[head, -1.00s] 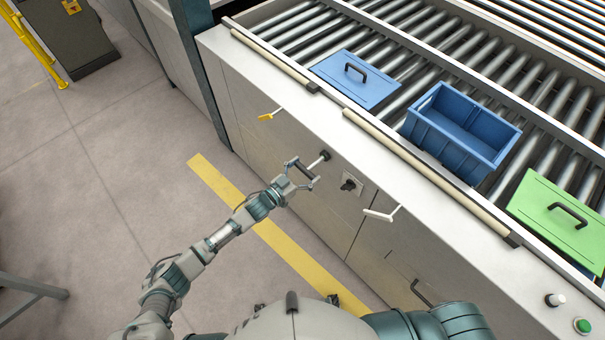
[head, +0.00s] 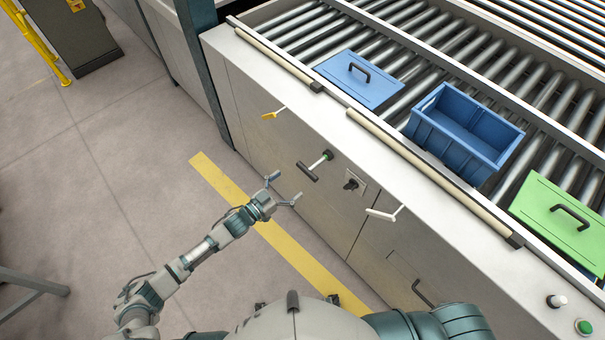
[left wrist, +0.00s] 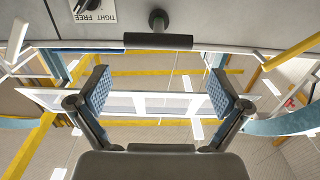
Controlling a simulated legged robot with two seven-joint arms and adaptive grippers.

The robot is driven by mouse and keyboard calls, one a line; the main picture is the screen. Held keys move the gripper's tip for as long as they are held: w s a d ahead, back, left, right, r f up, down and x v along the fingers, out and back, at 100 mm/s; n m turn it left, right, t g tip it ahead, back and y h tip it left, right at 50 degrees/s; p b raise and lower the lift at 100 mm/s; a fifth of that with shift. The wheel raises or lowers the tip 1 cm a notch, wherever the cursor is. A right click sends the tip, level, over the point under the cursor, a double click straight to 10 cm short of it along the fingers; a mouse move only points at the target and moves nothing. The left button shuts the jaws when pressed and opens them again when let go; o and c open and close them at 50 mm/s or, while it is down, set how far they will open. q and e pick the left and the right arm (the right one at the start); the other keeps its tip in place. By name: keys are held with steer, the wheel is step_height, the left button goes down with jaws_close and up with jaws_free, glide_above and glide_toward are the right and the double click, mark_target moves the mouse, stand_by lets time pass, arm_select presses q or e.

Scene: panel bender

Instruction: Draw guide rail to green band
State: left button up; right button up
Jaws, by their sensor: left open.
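A dark T-handle (head: 307,172) on a pale rod sticks out from the grey machine front. A small green mark (head: 328,154) shows at the collar where the rod enters. My left gripper (head: 285,187) is open and empty, a short way out from the handle and not touching it. In the left wrist view the dark handle bar (left wrist: 158,41) lies level ahead of the spread fingers (left wrist: 158,90), with its round collar behind it. Pale guide rail strips (head: 430,178) run along the conveyor edge. My right gripper is out of view.
A dark knob (head: 351,184) on a plate reading TIGHT and FREE sits right of the handle. A yellow lever (head: 269,115) and a white lever (head: 381,215) jut out on either side. A blue crate (head: 465,130), a blue lid (head: 358,80) and a green lid (head: 560,220) rest on rollers.

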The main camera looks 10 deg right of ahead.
arm_select(q)
steer(key=v, duration=0.3)
steer(key=shift+s+a, duration=0.2)
steer(key=shift+a, duration=0.1)
